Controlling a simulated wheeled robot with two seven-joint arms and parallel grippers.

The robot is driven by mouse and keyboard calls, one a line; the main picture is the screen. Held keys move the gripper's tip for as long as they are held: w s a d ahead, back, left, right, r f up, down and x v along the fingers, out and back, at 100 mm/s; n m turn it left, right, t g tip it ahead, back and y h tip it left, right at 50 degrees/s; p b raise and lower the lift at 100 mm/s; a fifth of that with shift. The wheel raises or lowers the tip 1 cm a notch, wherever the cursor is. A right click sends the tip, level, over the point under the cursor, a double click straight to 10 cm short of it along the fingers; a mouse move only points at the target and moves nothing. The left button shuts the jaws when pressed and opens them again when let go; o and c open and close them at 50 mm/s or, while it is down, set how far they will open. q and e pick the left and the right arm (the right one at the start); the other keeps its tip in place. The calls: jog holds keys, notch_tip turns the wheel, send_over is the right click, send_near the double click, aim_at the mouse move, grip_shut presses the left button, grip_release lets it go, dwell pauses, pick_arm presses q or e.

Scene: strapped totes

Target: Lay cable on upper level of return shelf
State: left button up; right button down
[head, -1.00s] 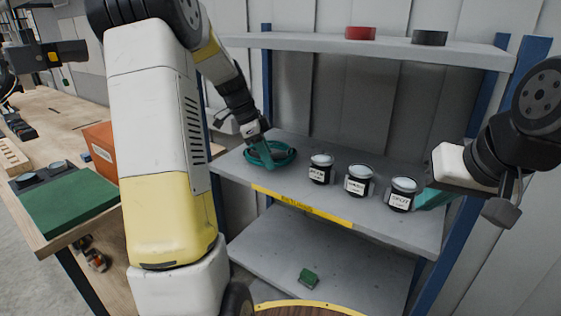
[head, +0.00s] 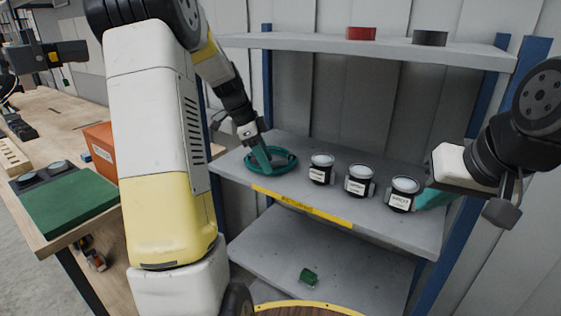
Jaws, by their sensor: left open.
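A coiled teal cable (head: 287,155) lies flat at the left end of the grey shelf board with the yellow label strip (head: 305,206). My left gripper (head: 264,161) points down at the coil, its teal fingers over the left part of the ring. It is open, and the coil seems to rest on the board. The fingers hide part of the ring, so contact is hard to judge. My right gripper (head: 434,197) is at the right end of this board, partly behind a jar; its jaw opening is hidden.
Three labelled dark jars (head: 321,170) stand in a row right of the coil. A top board (head: 385,48) holds a red roll (head: 360,33) and a black roll (head: 430,38). A small green item (head: 309,278) lies on the lower board (head: 345,262). A workbench (head: 60,118) is at left.

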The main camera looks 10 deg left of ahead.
pick_arm(q)
jog(key=a+r, duration=0.2)
jog(key=shift+s+a+r, duration=0.2)
jog(key=shift+s+r, duration=0.2)
jog(key=s+a, duration=0.3)
jog(key=a, duration=0.7)
jog(key=s+d+r+n+t+y, duration=0.2)
jog(key=s+d+r+n, duration=0.5)
jog(key=d, duration=0.5)
jog(key=s+d+n+t, duration=0.3)
jog(key=s+d+n, duration=0.4)
jog(key=s, duration=0.6)
jog(key=shift+s+d, duration=0.3)
jog(key=shift+d, duration=0.3)
